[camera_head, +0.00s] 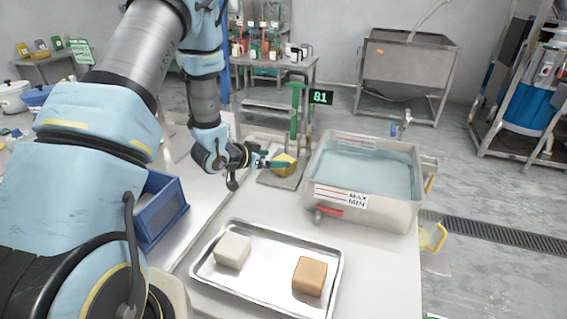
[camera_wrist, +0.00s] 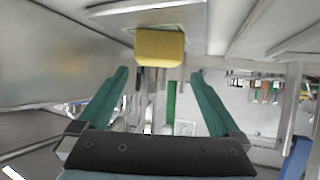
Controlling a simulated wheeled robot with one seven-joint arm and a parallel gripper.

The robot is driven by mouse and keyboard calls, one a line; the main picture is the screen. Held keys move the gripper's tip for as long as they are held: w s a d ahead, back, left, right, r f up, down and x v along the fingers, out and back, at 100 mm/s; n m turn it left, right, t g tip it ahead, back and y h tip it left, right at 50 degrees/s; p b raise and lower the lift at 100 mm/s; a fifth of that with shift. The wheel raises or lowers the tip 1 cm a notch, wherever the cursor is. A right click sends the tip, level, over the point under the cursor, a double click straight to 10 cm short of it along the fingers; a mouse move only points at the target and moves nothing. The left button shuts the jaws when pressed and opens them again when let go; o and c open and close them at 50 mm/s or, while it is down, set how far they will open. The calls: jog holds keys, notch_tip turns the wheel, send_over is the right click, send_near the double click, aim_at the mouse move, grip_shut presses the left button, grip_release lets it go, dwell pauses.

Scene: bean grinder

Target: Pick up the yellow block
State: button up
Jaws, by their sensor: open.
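The yellow block (camera_head: 285,168) sits on a grey plate (camera_head: 268,180) at the foot of a green post, partly hidden behind a finger of my gripper (camera_head: 273,163). In the wrist view the yellow block (camera_wrist: 160,48) shows at top centre against its plate. My gripper (camera_wrist: 159,72) is open, with its two green fingers on either side and nothing between them. The block appears just beyond the fingertips, roughly centred. I cannot tell whether a finger touches it.
A display (camera_head: 321,97) reads 81. A water-filled basin (camera_head: 362,206) stands right of the block. A metal tray (camera_head: 268,285) in front holds a white block (camera_head: 233,251) and an orange-brown block (camera_head: 309,275). A blue crate (camera_head: 163,213) is at left.

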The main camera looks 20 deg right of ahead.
aim_at(284, 159)
jog(key=shift+s+f+p+x, duration=0.1)
jog(key=shift+p+x, duration=0.6)
jog(key=shift+x, duration=0.75)
jog(key=shift+s+f+p+x, duration=0.15)
jog(key=shift+p+x, duration=0.5)
jog(key=shift+x, duration=0.8)
jog(key=c, duration=1.5)
jog(key=shift+r, duration=0.1)
